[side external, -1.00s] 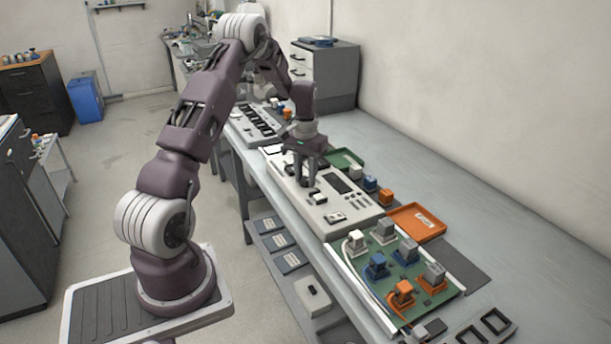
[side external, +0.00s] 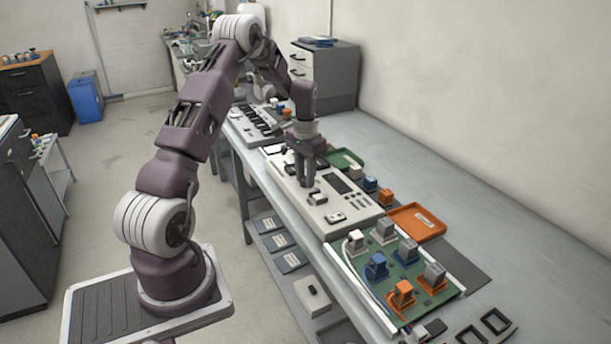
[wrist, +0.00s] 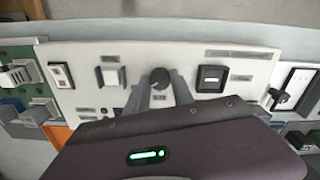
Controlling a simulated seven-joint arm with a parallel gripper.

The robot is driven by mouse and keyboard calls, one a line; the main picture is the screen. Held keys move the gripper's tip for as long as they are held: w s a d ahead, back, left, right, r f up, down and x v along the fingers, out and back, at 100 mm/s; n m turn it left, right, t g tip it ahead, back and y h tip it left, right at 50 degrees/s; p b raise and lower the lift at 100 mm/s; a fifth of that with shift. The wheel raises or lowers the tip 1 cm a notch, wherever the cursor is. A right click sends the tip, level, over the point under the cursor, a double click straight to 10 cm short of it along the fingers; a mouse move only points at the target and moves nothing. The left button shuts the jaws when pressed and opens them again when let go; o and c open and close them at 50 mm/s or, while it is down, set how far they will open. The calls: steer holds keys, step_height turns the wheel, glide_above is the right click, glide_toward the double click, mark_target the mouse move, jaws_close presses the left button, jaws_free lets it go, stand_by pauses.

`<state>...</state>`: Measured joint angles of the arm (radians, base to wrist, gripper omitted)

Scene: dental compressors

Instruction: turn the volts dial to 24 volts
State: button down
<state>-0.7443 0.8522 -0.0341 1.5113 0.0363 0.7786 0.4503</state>
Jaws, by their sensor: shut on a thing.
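The white control panel (side external: 341,211) lies on the bench in the side view and spans the wrist view (wrist: 120,62). In the wrist view a dark round dial (wrist: 159,77) sits in the panel's middle, between my gripper's two fingertips (wrist: 159,86). My gripper, seen from the side (side external: 306,183), points down at the panel and is shut on the dial. The dial's markings and pointer are too small to read. In the side view the fingers hide the dial.
On the panel, a white square button (wrist: 110,75) and a black-framed switch (wrist: 210,78) flank the dial. A green board (side external: 405,285) with several coloured connectors and an orange tray (side external: 417,235) lie nearer the camera. Bare bench (side external: 400,165) runs along the wall side.

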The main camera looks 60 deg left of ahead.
steer(key=c, duration=1.1)
jaws_free()
step_height(320, 180, up, 7)
steer(key=shift+r, duration=0.1)
